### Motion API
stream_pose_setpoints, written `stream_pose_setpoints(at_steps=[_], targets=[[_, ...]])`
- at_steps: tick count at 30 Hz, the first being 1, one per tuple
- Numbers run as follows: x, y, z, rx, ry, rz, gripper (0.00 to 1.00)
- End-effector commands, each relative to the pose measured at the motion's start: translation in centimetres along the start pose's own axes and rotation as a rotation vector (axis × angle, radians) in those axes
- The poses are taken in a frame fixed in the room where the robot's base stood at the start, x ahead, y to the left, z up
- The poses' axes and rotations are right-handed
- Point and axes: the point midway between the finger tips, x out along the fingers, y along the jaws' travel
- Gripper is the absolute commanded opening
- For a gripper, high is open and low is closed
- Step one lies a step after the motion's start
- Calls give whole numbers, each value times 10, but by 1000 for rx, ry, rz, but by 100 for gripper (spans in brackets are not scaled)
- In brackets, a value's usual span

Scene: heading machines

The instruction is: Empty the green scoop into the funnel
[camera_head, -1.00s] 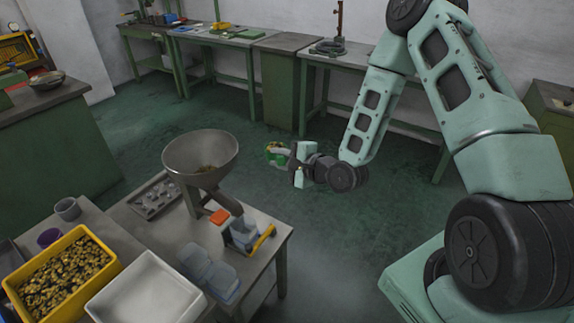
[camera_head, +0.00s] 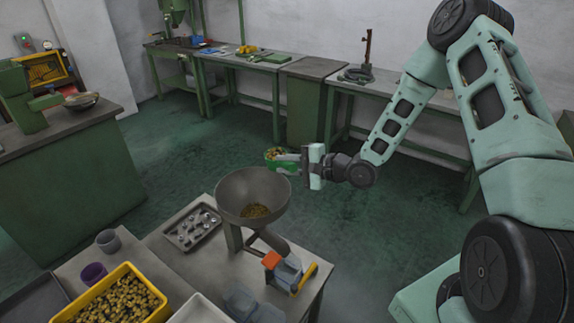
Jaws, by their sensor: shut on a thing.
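The green scoop (camera_head: 277,154) has something yellowish in it and is held out in the air behind the funnel, near its far right rim in the picture. My gripper (camera_head: 299,164) is shut on the scoop, seemingly at its handle, with the arm reaching in from the right. The scoop looks roughly level. The grey funnel (camera_head: 235,195) stands on a small metal table, with some yellow-brown pieces (camera_head: 255,210) in its bottom. How high the scoop is above the rim cannot be told exactly.
A yellow crate (camera_head: 162,308) full of small brass-coloured pieces, a purple cup (camera_head: 93,273) and a grey cup (camera_head: 108,240) stand at the lower left. A tray of parts (camera_head: 192,227) lies left of the funnel. Workbenches line the back wall; the floor between is clear.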

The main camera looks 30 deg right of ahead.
Motion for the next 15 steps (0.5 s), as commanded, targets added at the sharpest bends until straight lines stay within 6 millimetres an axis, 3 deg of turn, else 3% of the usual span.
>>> stream_pose_setpoints(at_steps=[9,15], targets=[[11,26,-2,-193,86,141,0],[15,24,4,-367,170,267,0]])
